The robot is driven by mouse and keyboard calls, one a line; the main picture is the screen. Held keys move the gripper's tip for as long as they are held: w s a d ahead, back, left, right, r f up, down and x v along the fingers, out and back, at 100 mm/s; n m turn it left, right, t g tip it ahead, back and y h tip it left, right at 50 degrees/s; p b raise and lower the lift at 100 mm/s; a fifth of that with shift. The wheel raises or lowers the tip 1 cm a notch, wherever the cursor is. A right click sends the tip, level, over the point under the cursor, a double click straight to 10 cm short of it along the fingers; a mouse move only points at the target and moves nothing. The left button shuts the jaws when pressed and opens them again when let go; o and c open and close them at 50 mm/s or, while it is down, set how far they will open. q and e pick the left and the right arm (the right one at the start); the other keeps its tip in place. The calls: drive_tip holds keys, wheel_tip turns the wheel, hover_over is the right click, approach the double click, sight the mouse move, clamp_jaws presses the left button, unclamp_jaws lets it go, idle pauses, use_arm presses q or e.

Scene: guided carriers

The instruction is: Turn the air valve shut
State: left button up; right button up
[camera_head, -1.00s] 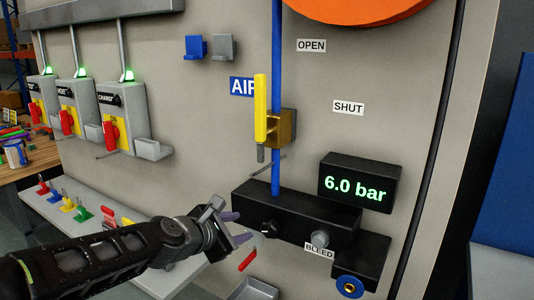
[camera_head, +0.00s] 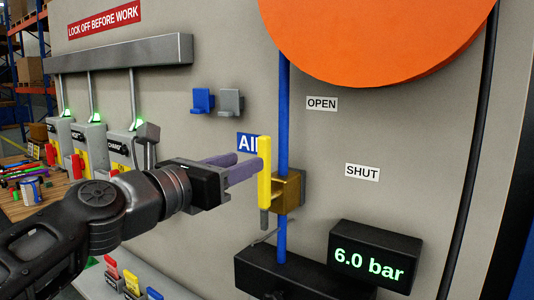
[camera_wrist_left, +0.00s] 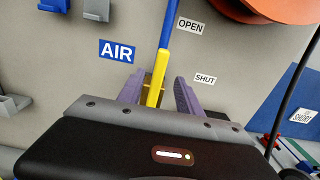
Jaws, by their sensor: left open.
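The air valve has a yellow lever handle (camera_head: 264,172) standing upright, in line with the blue pipe (camera_head: 283,120), on a brass body (camera_head: 288,192). An OPEN label (camera_head: 321,104) is at its upper right and a SHUT label (camera_head: 362,172) to its right. My left gripper (camera_head: 246,168) is open, its purple fingers reaching to the handle from the left. In the left wrist view the handle (camera_wrist_left: 157,82) shows between the two fingers (camera_wrist_left: 158,90); I cannot tell whether they touch it. My right gripper is not in view.
A gauge (camera_head: 374,258) reads 6.0 bar at lower right, beside a black block (camera_head: 300,275) under the pipe. A large orange disc (camera_head: 375,35) is above. Blue (camera_head: 202,101) and grey (camera_head: 231,102) hooks and an AIR sign (camera_head: 247,142) are on the panel.

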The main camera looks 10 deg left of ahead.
use_arm(q)
hover_over(269, 183)
drive_tip(key=a, duration=0.1)
drive_tip(key=shift+w+p, duration=0.2)
drive_tip(key=shift+p, duration=0.25)
drive_tip(key=shift+c, duration=0.3)
clamp_jaws()
idle(1.0)
